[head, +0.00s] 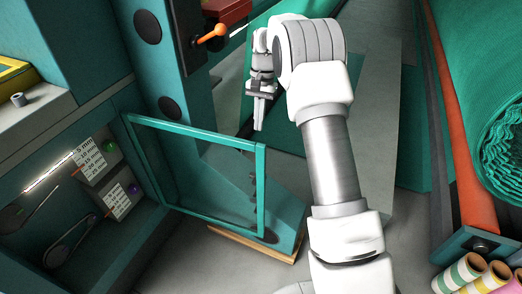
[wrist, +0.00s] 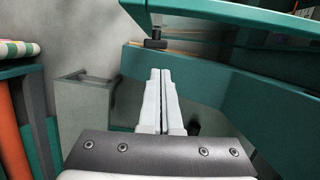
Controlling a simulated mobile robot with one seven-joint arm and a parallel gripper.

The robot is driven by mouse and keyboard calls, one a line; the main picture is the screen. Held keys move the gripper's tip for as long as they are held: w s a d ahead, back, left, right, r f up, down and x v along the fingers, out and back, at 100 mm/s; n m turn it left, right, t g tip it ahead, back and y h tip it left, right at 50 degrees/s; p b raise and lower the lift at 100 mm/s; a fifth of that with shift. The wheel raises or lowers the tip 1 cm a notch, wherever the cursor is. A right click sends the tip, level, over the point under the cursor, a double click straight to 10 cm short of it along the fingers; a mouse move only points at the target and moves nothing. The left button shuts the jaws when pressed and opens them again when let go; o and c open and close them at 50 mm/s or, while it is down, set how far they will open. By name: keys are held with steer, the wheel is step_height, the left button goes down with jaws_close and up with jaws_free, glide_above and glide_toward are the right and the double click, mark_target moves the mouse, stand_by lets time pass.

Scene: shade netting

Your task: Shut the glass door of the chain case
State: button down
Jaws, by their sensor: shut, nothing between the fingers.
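The chain case (head: 75,215) is a teal recess at the left of the head view, with a light strip, a dark chain loop and two labelled plates inside. Its glass door (head: 261,190) has a teal frame and stands swung open, out to the right of the case. The left side of the door meets the case; its free edge is at the right. My gripper (head: 259,128) is shut and empty, close to the door's upper free corner; I cannot tell if it touches. In the wrist view the shut fingers (wrist: 160,72) point toward teal bars and a small black knob (wrist: 155,42).
An orange-tipped lever (head: 212,34) sticks out from the teal column above the door. A green netting roll (head: 500,150) and an orange bar (head: 460,130) stand at the right. Striped rolls (head: 465,272) lie at the lower right. Grey floor shows below the door.

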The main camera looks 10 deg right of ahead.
mark_target(253, 159)
steer(key=b+x, duration=0.1)
steer(key=x, duration=0.2)
steer(key=s+b+x, duration=0.1)
steer(key=x, duration=0.3)
steer(key=b+x, duration=0.2)
steer(key=x, duration=0.2)
steer(key=shift+s+a+r, duration=0.1)
steer(key=shift+s+a, duration=0.2)
steer(key=shift+a, duration=0.15)
steer(key=shift+s+a, duration=0.4)
steer(key=shift+s, duration=0.25)
